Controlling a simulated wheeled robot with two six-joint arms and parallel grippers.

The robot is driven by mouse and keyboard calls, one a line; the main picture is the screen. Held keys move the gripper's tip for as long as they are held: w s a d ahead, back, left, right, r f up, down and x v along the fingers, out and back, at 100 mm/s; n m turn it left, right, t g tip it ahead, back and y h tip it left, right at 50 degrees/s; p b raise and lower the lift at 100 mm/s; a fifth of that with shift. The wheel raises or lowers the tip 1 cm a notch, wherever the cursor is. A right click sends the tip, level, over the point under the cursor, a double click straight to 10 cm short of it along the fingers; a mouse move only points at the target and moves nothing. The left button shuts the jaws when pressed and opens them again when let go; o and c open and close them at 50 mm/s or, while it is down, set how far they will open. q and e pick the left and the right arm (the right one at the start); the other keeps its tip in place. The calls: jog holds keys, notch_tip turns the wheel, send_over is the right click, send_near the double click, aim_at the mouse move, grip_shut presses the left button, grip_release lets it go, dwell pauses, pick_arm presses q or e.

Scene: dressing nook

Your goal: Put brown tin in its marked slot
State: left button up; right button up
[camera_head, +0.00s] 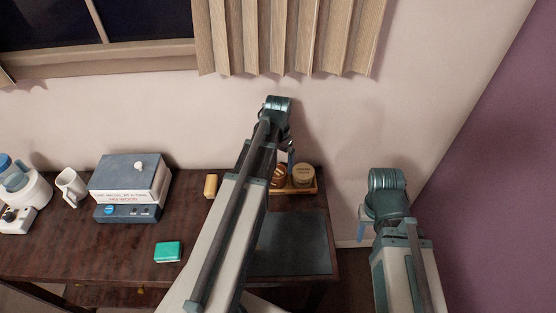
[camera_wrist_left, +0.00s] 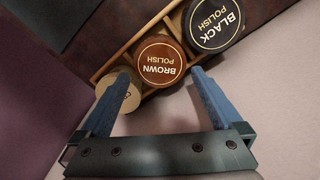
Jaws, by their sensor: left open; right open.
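The brown tin (camera_wrist_left: 160,62), lettered "BROWN POLISH", sits in the wooden tray (camera_head: 312,189) in the middle place, between the black polish tin (camera_wrist_left: 213,27) and a tan-lidded tin (camera_wrist_left: 118,97). In the head view the brown tin (camera_head: 279,178) is partly covered by my left arm, and the tan tin (camera_head: 304,174) is to its right. My left gripper (camera_wrist_left: 160,74) is open, its fingers spread on either side of the brown tin; contact cannot be judged. The left finger overlaps the tan tin in the picture. My right gripper (camera_head: 363,225) is open and empty, right of the table.
A dark mat (camera_head: 305,245) lies in front of the tray, and a small tan block (camera_head: 211,186) stands to its left. The wall and curtain (camera_head: 290,40) are close behind.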

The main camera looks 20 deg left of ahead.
aim_at(278, 170)
pick_arm(q)
notch_tip(278, 170, up, 9)
jog(key=p, duration=0.8)
jog(key=s+d+m, duration=0.1)
jog(key=s+d, duration=0.6)
jog(key=d, duration=0.3)
jog(key=s+d+m+y, duration=0.1)
jog(key=s+d, duration=0.6)
jog(key=d, duration=0.4)
jog(key=shift+d+r, duration=0.2)
pick_arm(e)
notch_tip(278, 170, up, 9)
jog(key=shift+r, duration=0.1)
pick_arm(q)
jog(key=shift+s, duration=0.15)
pick_arm(e)
jog(key=shift+s, duration=0.1)
